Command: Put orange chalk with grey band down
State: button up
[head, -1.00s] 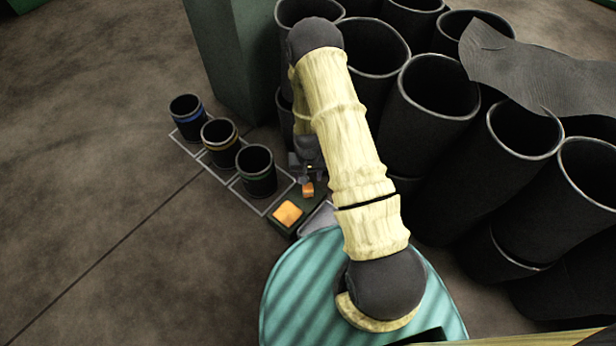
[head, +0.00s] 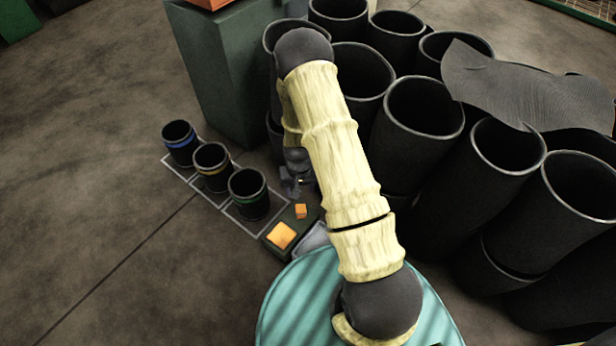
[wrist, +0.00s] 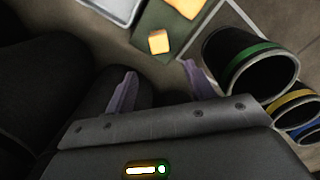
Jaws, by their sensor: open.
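A small orange block (head: 300,211), which I take for the orange chalk, rests on a dark green board (head: 270,240) beside a larger, flat orange piece (head: 281,235). No grey band can be made out on it. The wrist view also shows the small block (wrist: 159,41) on the board, beyond my fingertips and apart from them. My gripper (wrist: 160,72) is open, with nothing between its two purple-grey fingers. In the head view my gripper (head: 291,184) is small and dark, partly hidden by my arm, just behind the block.
Three black cups with blue (head: 180,143), yellow (head: 212,166) and green (head: 249,193) bands stand in outlined squares left of the board. Large black sleeves (head: 424,115) crowd the right. A grey tray (head: 314,238) adjoins the board. Floor at left is clear.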

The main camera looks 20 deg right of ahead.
jog(key=s+r, duration=0.4)
jog(key=r, duration=0.6)
jog(key=s+r+n+t, duration=0.1)
jog(key=s+r, duration=0.4)
jog(key=r, duration=0.5)
jog(key=s+r+n+t, duration=0.1)
jog(key=s+r, duration=0.3)
jog(key=r, duration=0.6)
jog(key=shift+s+r, duration=0.25)
notch_tip(320, 180, up, 52)
jog(key=p, duration=5.1)
jog(key=shift+f+p, duration=0.2)
jog(key=shift+p, duration=0.1)
